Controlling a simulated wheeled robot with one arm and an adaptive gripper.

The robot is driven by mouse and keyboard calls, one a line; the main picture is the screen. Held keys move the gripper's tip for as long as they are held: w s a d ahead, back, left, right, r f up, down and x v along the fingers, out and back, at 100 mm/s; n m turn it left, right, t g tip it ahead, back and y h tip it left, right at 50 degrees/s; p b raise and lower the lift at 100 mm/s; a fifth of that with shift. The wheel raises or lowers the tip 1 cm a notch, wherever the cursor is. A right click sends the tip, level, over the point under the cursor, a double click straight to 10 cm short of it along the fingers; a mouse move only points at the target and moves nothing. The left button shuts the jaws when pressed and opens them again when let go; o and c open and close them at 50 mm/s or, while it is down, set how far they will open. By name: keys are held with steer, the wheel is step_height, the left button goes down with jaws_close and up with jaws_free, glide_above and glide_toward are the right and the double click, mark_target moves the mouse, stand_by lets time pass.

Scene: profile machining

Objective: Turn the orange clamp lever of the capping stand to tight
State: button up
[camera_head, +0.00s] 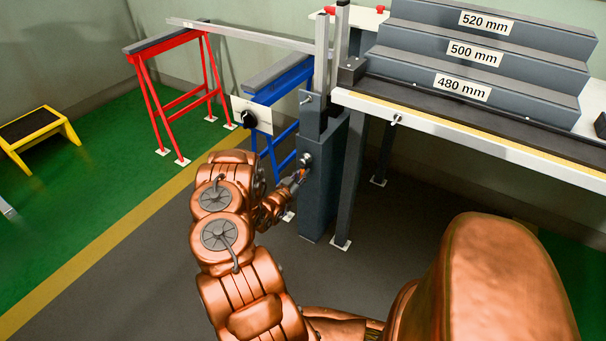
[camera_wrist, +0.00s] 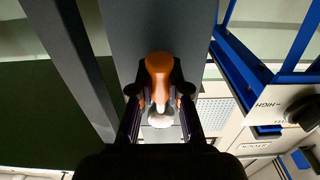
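The capping stand (camera_head: 322,200) is a dark grey post in the head view, with a metal clamp pivot (camera_head: 306,159) on its left face. The orange clamp lever (camera_wrist: 159,66) is in the middle of the wrist view, its wide rounded end at the top, narrowing towards a pale round part (camera_wrist: 160,118). My gripper (camera_wrist: 160,88) has one dark finger on each side of the lever, and the pads appear to press against it. In the head view my gripper (camera_head: 292,184) is at the stand's left face and hides most of the lever.
A blue trestle (camera_head: 262,118) stands behind the stand, a red trestle (camera_head: 172,95) further left. A white panel with a black knob (camera_head: 250,116) is left of the stand. The workbench edge (camera_head: 470,135) runs right. Grey floor is clear left of my arm.

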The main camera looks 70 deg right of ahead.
steer(key=o, duration=0.5)
steer(key=shift+s, duration=0.1)
steer(key=shift+a, duration=0.1)
steer(key=v, duration=1.2)
